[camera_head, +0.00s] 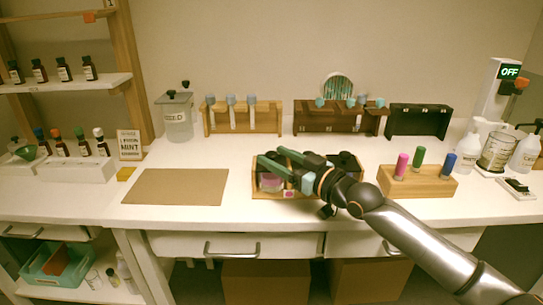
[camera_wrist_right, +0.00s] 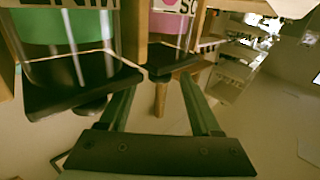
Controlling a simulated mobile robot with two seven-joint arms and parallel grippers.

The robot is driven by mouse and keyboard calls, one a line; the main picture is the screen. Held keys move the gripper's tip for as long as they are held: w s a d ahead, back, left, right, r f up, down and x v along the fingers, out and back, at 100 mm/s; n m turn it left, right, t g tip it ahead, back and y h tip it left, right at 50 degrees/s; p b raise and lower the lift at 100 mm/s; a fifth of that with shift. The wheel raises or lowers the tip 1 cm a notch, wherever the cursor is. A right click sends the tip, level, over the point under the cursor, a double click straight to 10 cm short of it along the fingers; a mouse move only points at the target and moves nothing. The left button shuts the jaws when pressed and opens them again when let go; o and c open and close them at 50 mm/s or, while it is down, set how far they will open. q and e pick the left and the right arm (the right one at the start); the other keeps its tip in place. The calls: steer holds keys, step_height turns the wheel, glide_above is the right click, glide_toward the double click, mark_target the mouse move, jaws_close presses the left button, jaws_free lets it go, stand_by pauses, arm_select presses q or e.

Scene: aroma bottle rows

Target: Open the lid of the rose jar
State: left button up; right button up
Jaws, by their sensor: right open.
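The rose jar (camera_head: 271,182), taken to be the jar with pink contents, stands at the left end of a wooden holder (camera_head: 290,195) on the counter. In the right wrist view its pink body (camera_wrist_right: 170,24) and black lid (camera_wrist_right: 178,62) appear upside down, with the lid seated on the jar. My right gripper (camera_head: 269,154) is open above this jar. In the wrist view its green fingers (camera_wrist_right: 160,92) spread on either side below the lid, with a brown stem-like piece between them. My gripper and arm hide part of the holder. My left gripper is not seen.
A jar with green contents (camera_wrist_right: 68,28) and a black lid is close beside it. A brown mat (camera_head: 177,187) lies left of the holder. A wooden block (camera_head: 418,188) with colored-capped sticks stands to the right. Wooden racks (camera_head: 242,118) line the wall.

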steer(key=shift+x, duration=1.05)
steer(key=shift+c, duration=0.3)
jaws_close()
stand_by(0.4)
